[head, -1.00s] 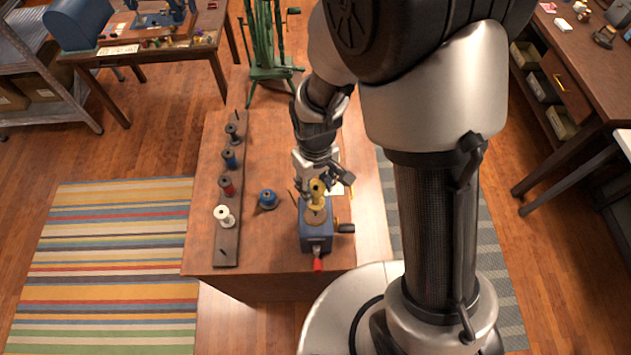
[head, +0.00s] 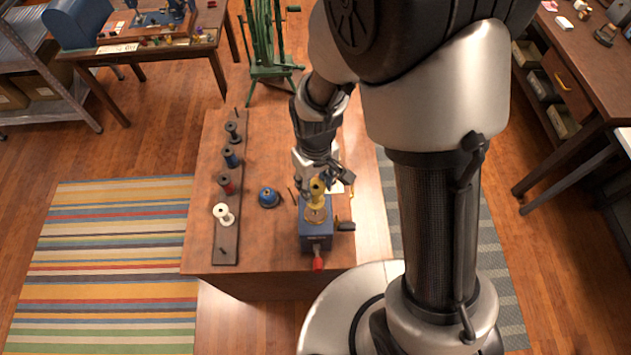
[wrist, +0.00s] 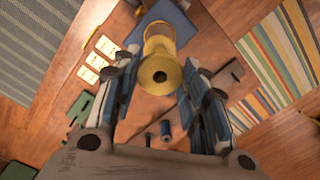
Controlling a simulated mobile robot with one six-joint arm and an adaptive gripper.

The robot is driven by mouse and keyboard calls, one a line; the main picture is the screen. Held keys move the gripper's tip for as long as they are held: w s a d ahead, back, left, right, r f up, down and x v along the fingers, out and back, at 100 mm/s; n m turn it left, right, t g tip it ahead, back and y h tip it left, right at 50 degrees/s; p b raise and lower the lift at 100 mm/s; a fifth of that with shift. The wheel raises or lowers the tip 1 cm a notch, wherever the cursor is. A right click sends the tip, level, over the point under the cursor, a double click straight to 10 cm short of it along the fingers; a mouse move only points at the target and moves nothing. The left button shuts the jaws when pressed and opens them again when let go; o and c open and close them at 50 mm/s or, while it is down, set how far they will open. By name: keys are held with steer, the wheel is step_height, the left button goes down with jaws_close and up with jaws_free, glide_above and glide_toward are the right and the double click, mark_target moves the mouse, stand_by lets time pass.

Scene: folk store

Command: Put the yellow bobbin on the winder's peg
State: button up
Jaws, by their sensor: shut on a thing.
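The yellow bobbin (head: 317,186) is between the fingers of my gripper (head: 318,181), which is shut on it. It stands roughly upright over the brass disc of the blue winder (head: 316,237). The bobbin hides the winder's peg, and I cannot tell whether the peg is inside its bore. In the wrist view the bobbin (wrist: 160,72) shows its near flange and centre hole between the two fingers (wrist: 160,88). Part of the blue winder (wrist: 172,18) shows beyond it.
A blue bobbin (head: 269,197) stands loose left of the winder. A dark peg rack (head: 229,200) holds black, blue, red and white bobbins along the table's left side; its front peg is bare. Bare tabletop (head: 275,145) lies behind.

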steer(key=shift+f, duration=0.1)
steer(key=shift+f+b, duration=3.05)
steer(key=shift+f, duration=0.45)
steer(key=o, duration=0.8)
steer(key=shift+o, duration=0.2)
steer(key=shift+r, duration=0.15)
step_height(320, 180, up, 12)
